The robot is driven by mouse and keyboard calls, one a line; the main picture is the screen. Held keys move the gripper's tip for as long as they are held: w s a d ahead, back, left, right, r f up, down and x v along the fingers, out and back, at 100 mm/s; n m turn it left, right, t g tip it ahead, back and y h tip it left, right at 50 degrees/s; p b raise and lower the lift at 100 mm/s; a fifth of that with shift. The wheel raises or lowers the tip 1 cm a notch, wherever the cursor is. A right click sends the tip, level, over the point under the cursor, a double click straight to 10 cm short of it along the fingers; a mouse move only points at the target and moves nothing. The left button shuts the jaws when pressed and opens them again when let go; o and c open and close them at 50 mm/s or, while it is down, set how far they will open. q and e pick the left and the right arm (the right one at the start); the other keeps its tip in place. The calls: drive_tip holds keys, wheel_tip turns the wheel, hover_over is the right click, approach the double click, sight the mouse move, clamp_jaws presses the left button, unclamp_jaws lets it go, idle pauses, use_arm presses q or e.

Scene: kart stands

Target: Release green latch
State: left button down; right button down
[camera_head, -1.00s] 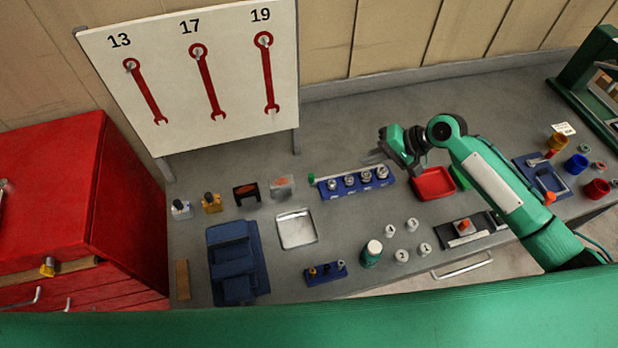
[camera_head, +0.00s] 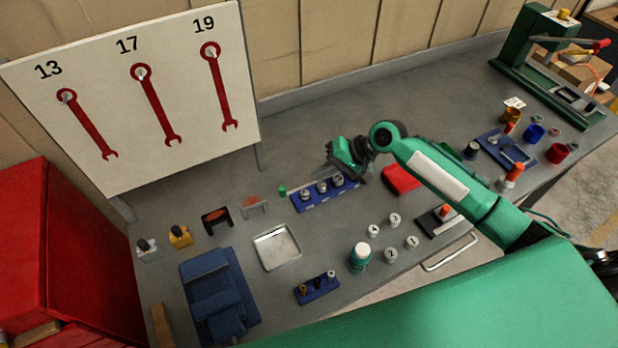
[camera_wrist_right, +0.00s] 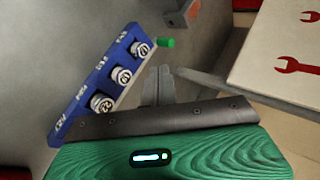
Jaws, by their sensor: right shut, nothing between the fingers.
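The green latch (camera_head: 282,191) is a small green peg at the left end of a blue socket rail (camera_head: 327,196) that holds several metal sockets. In the right wrist view the green latch (camera_wrist_right: 166,43) sticks out past the far end of the blue rail (camera_wrist_right: 88,98). My right gripper (camera_head: 328,170) is over the back side of the rail, right of the latch. In the right wrist view its fingers (camera_wrist_right: 158,84) are shut and empty, beside the rail and apart from the latch. My left gripper is not in view.
A red tray (camera_head: 400,180) lies right of the rail, partly behind my arm. A metal tray (camera_head: 277,249) and small black and grey holders stand left and in front. The wrench board (camera_head: 130,95) rises at the back left. Bare bench lies behind the rail.

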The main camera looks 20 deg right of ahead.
sight(286, 193)
drive_tip(key=p+x, duration=0.2)
drive_tip(key=x, duration=0.6)
drive_tip(key=shift+a+p, duration=0.1)
drive_tip(key=shift+p, duration=0.2)
drive_tip(key=shift+w+a+f, duration=0.1)
drive_tip(key=shift+a+f, duration=0.15)
drive_tip(key=shift+f, duration=0.05)
drive_tip(key=a, duration=0.1)
drive_tip(key=a+p, duration=0.1)
drive_tip(key=a, duration=0.1)
drive_tip(key=shift+s+r, duration=0.1)
drive_tip(key=shift+s, duration=0.2)
drive_tip(key=shift+a, duration=0.1)
drive_tip(key=shift+s, duration=0.1)
